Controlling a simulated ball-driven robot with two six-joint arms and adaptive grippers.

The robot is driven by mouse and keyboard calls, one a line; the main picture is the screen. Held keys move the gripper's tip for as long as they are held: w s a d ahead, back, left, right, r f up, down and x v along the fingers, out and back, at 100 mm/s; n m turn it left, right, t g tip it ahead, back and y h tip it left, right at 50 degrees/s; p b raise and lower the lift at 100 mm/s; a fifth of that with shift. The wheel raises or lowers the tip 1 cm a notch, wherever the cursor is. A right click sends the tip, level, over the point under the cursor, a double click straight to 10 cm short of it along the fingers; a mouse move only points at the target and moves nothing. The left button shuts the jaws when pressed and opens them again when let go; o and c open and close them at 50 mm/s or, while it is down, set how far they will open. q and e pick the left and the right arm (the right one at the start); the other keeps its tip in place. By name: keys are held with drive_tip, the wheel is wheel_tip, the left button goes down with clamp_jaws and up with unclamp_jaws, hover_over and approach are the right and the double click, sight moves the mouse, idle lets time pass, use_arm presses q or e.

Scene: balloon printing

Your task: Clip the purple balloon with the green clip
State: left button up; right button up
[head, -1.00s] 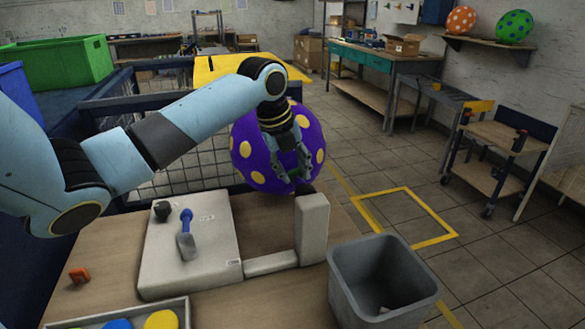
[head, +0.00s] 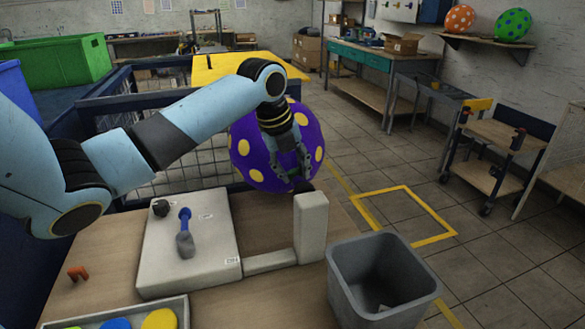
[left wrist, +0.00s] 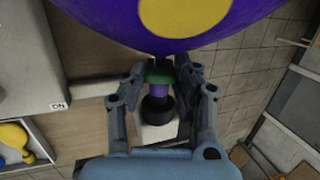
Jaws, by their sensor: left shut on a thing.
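The purple balloon (head: 247,150) with yellow dots sits inflated above the end of a grey post. It fills the top of the left wrist view (left wrist: 110,22). My left gripper (head: 296,178) is at the balloon's lower side, at its neck. In the left wrist view the gripper (left wrist: 160,78) is shut on the green clip (left wrist: 159,76), which lies across the purple neck just under the balloon. Below the clip the purple neck (left wrist: 158,91) runs down to a black nozzle (left wrist: 156,108). My right gripper is not in view.
A grey bin (head: 384,270) is at the front right. An orange clip (head: 78,272) and a tray (head: 185,302) with coloured balloons lie front left.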

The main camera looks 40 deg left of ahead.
use_arm(q)
drive_tip(key=shift+f, duration=0.15)
drive_tip(key=o, duration=1)
drive_tip(key=shift+c, duration=0.2)
drive_tip(key=p+v, duration=0.9)
drive_tip(key=p, duration=0.1)
